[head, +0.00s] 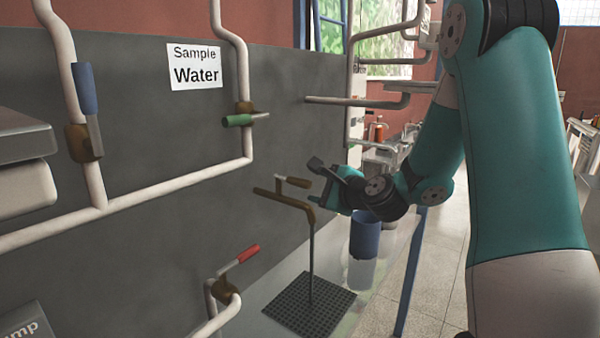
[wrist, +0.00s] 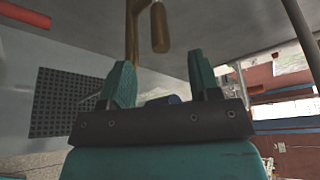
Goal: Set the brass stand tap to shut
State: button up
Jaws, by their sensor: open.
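My gripper (head: 320,178) is open and empty, just right of the lever's end. In the wrist view, the lever (wrist: 159,28) and the brass pipe (wrist: 133,35) show at the top, ahead of my open fingers (wrist: 161,72). The lever lines up with the gap between the fingers, and I see no contact.
A blue cup (head: 365,236) stands right of the tap. White pipes on the grey wall carry a green-handled valve (head: 238,120), a blue-handled valve (head: 84,88) and a red-handled valve (head: 248,254). A "Sample Water" sign (head: 194,66) hangs above. Bare floor lies right of the bench.

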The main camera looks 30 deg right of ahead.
aim_at(300, 183)
jog(key=p+x, duration=0.3)
jog(key=x, duration=0.5)
jog(key=shift+w, duration=0.35)
jog(key=shift+f, duration=0.1)
grip_shut()
